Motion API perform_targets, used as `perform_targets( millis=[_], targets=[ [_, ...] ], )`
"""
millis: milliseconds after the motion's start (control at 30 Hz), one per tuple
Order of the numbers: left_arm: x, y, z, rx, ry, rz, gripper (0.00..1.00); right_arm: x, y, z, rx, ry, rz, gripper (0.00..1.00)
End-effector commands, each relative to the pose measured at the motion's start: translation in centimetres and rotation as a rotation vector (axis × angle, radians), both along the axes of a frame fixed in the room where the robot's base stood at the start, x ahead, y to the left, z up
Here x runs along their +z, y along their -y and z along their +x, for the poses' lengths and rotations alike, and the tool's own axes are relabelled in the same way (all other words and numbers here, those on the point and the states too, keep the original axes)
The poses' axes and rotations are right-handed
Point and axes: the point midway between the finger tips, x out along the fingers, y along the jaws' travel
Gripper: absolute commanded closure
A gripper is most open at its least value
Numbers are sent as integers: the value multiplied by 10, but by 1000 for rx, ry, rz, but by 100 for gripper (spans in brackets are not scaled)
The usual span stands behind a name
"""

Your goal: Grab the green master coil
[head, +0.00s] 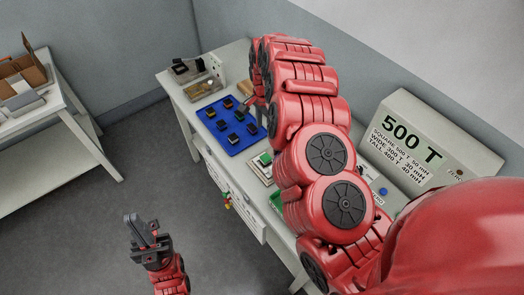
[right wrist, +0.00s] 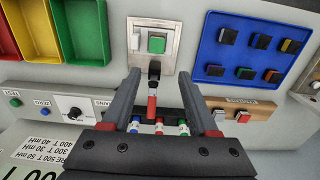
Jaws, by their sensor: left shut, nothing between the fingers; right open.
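A bright green square block (right wrist: 157,43) sits on a metal plate (right wrist: 168,26) in the right wrist view; it also shows in the head view (head: 266,158), beside my right arm. I take it for the green master coil, though no label confirms this. My right gripper (right wrist: 158,75) is open, its fingers pointing towards the plate, with the green block ahead of and between the tips, apart from them. A black and red piece (right wrist: 152,95) shows between the fingers, below the block. My left gripper (head: 143,235) is shut and empty, over the floor away from the table.
A blue board (head: 231,125) holds several dark blocks with coloured tops. Red, yellow and green bins (right wrist: 82,30) stand left of the plate in the right wrist view. A "500 T" instrument box (head: 425,140) stands at the table's back. Another table (head: 60,140) stands at left.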

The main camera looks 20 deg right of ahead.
Motion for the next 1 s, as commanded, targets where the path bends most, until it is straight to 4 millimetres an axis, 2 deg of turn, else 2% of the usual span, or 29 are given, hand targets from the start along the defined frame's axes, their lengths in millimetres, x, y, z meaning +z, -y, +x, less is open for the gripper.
perform_targets(
  millis=[400,600,800,1000],
  targets=[
    [-77,0,0,0,-1,0,100,-83,2,0,-1,1,-2,40],
    [-106,0,-1,0,0,0,100,-113,1,-1,-1,0,-1,40],
    [-112,0,-1,0,-1,0,100,-122,1,-1,-1,0,-1,40],
    [-101,0,0,0,-1,0,100,-127,1,-2,-1,-3,0,40]
  ],
)
